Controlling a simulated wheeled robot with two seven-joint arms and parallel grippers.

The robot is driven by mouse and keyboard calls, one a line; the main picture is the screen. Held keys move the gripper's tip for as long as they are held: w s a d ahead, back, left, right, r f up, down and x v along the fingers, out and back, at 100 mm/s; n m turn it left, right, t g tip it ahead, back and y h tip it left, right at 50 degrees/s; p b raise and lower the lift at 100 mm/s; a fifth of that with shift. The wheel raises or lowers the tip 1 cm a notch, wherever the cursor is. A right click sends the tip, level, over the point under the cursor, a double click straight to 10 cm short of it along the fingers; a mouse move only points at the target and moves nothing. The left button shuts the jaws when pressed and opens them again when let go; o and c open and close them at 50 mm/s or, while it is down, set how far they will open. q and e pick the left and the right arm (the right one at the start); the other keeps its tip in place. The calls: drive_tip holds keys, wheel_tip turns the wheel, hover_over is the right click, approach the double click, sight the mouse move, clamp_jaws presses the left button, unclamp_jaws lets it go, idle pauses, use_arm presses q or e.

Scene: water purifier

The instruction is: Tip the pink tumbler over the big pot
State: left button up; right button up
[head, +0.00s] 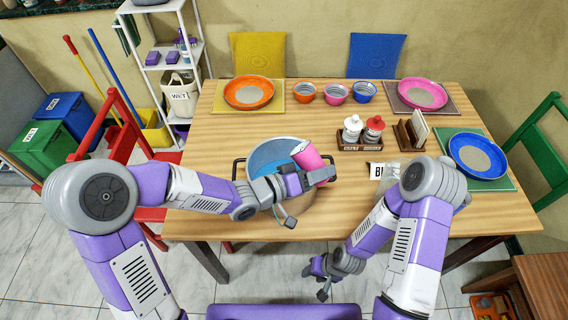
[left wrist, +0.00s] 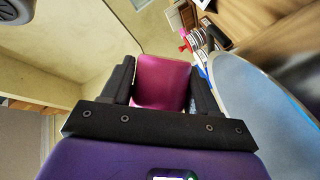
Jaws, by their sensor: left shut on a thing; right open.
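The pink tumbler (head: 308,158) is tilted, with its pale mouth toward the upper left, over the right part of the big pot. My left gripper (head: 308,177) is shut on it; the left wrist view shows the tumbler (left wrist: 162,82) between both fingers. The big pot (head: 262,157) stands at the table's front left, with a blue inside and dark side handles. My left forearm and gripper hide its front part. In the left wrist view the pot (left wrist: 262,110) is at the right. My right gripper (head: 322,278) is open and empty, low in front of the table.
A condiment rack (head: 360,146) with a white and a red-topped bottle stands right of the pot. A napkin holder (head: 410,135), plates and small bowls (head: 337,93) lie farther back. A labelled jar (head: 380,171) is partly behind my right arm. Chairs surround the table.

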use_arm(q)
drive_tip(key=shift+d+n, duration=0.1)
drive_tip(key=shift+n, duration=0.3)
drive_tip(key=shift+s+r+n+h+p, duration=0.1)
drive_tip(key=shift+r+n+h+p, duration=0.4)
drive_tip(key=shift+r+n, duration=0.15)
idle(0.7)
drive_tip(key=shift+f+n+h, duration=0.2)
drive_tip(key=shift+n+h, duration=0.1)
drive_tip(key=shift+n, duration=0.45)
idle(0.6)
drive_tip(key=shift+w+a+f+n+t+h, duration=0.15)
drive_tip(key=shift+w+a+n+t+h, duration=0.2)
drive_tip(key=shift+w+a+n, duration=0.35)
idle(0.7)
drive_tip(key=shift+r+n+p, duration=0.45)
drive_tip(key=shift+n+p, duration=0.25)
drive_tip(key=shift+n, duration=0.1)
